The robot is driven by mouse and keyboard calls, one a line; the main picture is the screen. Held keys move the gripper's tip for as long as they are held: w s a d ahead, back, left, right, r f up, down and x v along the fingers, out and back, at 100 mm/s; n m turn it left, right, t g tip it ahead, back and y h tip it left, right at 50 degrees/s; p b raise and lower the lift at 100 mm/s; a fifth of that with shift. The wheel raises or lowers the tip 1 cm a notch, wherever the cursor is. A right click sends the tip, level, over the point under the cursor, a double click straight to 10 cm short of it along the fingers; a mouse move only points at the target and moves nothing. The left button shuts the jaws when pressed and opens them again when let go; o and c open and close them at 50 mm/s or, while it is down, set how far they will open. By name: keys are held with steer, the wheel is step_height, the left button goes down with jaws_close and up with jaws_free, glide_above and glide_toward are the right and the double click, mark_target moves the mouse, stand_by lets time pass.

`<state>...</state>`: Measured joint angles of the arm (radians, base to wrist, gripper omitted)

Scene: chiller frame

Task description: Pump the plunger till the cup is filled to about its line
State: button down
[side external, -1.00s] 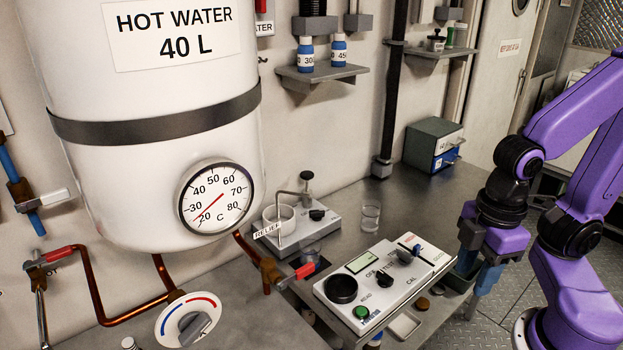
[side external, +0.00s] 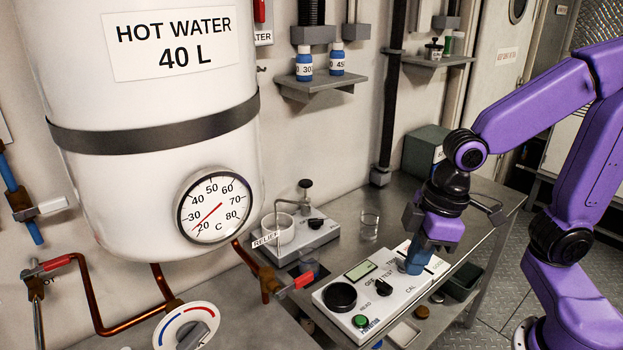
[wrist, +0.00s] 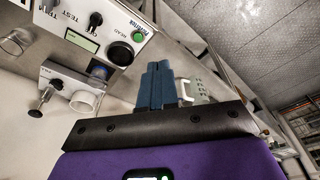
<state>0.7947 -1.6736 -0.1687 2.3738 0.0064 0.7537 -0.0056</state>
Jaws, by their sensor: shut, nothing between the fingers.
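The plunger (side external: 305,186) is a dark knob on a stem, standing raised on a light pump base (side external: 312,232) at the back of the bench. It also shows in the wrist view (wrist: 37,111). A white cup-like vessel (side external: 277,230) sits at the base's left end, beside a thin bent spout. I cannot make out a fill line or level. My gripper (side external: 414,266) is shut and empty, pointing down over the meter box, apart from the plunger.
The meter box (side external: 345,300) with knobs and a green button lies in front of the pump. The white hot-water tank (side external: 150,200) and a red-handled relief valve (side external: 295,284) crowd the left. A shelf with blue bottles (side external: 305,65) hangs above.

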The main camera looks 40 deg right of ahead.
steer(key=w+d+r+m+t, duration=0.15)
steer(key=w+m+t, duration=0.3)
steer(key=w, duration=1.85)
steer(key=w+d+m+t+h, duration=0.1)
steer(key=w+d+m+t, duration=0.2)
steer(key=w+d, duration=1)
steer(key=shift+w+r+m+h, duration=0.2)
steer(key=shift+w+m+h, duration=0.2)
steer(key=shift+w+m, duration=0.65)
steer(key=shift+s+d, duration=0.1)
steer(key=shift+s, duration=0.15)
glide_above(306, 182)
steer(key=s, duration=0.3)
step_height(306, 182, down, 7)
steer(key=shift+s+f, duration=0.1)
steer(key=shift+f, duration=1.95)
